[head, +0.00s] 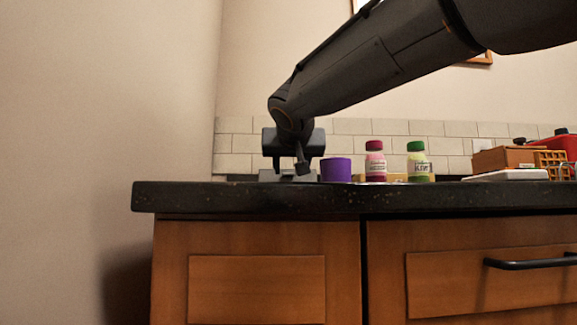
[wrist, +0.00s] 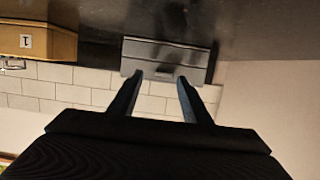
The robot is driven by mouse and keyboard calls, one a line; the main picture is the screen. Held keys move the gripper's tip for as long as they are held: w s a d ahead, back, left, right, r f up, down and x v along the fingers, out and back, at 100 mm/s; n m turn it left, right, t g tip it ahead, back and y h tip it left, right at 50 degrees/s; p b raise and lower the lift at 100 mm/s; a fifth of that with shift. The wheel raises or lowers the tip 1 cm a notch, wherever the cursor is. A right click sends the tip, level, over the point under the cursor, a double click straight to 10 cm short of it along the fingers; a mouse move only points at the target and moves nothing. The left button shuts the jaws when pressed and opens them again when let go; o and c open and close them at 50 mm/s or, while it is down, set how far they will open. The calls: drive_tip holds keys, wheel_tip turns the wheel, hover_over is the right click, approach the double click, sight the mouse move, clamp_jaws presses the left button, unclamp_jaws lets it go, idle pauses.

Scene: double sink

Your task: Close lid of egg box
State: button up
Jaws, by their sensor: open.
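A grey box, which looks like the egg box (wrist: 167,57), sits on the dark counter in the wrist view, beyond my fingertips. Its face has a small notch or latch. In the head view a low grey shape, likely the same box (head: 270,176), stands at the left end of the counter, partly behind my gripper. I cannot tell how far its lid is open. My gripper (wrist: 159,75) is open and empty, with the box in line with the gap between its fingers. In the head view my gripper (head: 301,169) points down close to the box.
A purple cup (head: 336,170) stands just right of my gripper. Two bottles, pink (head: 375,162) and green (head: 418,163), stand further right, then a brown box (head: 503,159). A yellow-brown box (wrist: 38,42) shows at left in the wrist view. A tiled wall (head: 345,140) backs the counter.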

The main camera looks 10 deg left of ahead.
drive_tip(key=v, duration=0.4)
drive_tip(key=p+v, duration=0.1)
drive_tip(key=v, duration=0.1)
drive_tip(key=shift+w+a+r, duration=0.1)
drive_tip(key=shift+a+r, duration=0.25)
drive_tip(key=shift+r, duration=0.05)
